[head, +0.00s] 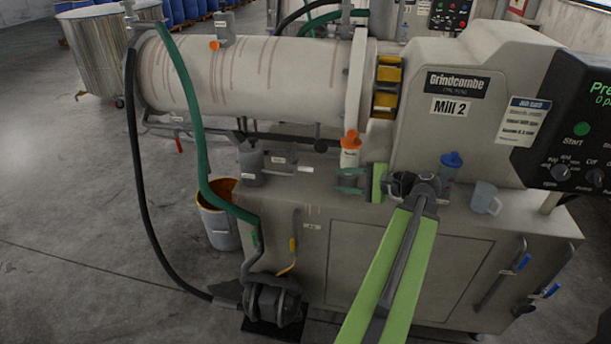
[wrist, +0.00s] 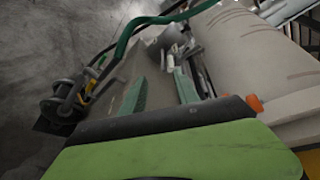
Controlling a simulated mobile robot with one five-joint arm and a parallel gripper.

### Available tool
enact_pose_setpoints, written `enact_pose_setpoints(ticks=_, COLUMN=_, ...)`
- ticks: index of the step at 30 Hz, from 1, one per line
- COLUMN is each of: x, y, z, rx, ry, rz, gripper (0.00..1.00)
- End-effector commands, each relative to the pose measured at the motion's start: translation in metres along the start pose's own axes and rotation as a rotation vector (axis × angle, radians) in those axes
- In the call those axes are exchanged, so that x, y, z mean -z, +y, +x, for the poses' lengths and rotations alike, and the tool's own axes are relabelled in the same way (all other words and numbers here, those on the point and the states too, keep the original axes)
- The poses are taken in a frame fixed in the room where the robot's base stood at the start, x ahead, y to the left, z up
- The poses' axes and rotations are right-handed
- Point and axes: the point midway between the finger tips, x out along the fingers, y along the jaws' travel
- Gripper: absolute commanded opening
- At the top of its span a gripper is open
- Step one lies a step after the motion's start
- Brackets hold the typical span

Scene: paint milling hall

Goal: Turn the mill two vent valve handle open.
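The Mill 2 machine (head: 455,95) stands ahead, its pale barrel (head: 250,75) extending left. I cannot tell which handle is the vent valve's, as the small labels are unreadable. An orange knob (head: 214,45) sits on the barrel top. An orange handle (head: 292,245) and a green handle (head: 254,239) are low on the cabinet front. Blue handles (head: 522,262) (head: 551,290) are at the lower right. My gripper (head: 345,181) is open and empty, above the cabinet front edge, apart from these handles. Its two teal fingers are spread in the wrist view (wrist: 160,77).
A white bottle with an orange cap (head: 350,152) stands close behind my gripper. A pump (head: 272,302), hoses (head: 137,180) and an open bucket (head: 217,226) are lower left.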

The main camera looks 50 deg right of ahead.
Motion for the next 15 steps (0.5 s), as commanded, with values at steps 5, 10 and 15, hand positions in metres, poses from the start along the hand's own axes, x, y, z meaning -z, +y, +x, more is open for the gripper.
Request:
enact_pose_setpoints(ticks=5, x=0.011, y=-0.009, z=-0.031, rx=0.081, ry=0.019, rz=0.038, gripper=0.37)
enact_pose_setpoints(ticks=10, x=0.011, y=-0.009, z=-0.025, rx=0.081, ry=0.018, rz=0.038, gripper=0.37)
enact_pose_setpoints(ticks=15, x=0.012, y=-0.010, z=0.008, rx=0.078, ry=0.015, rz=0.037, gripper=0.37)
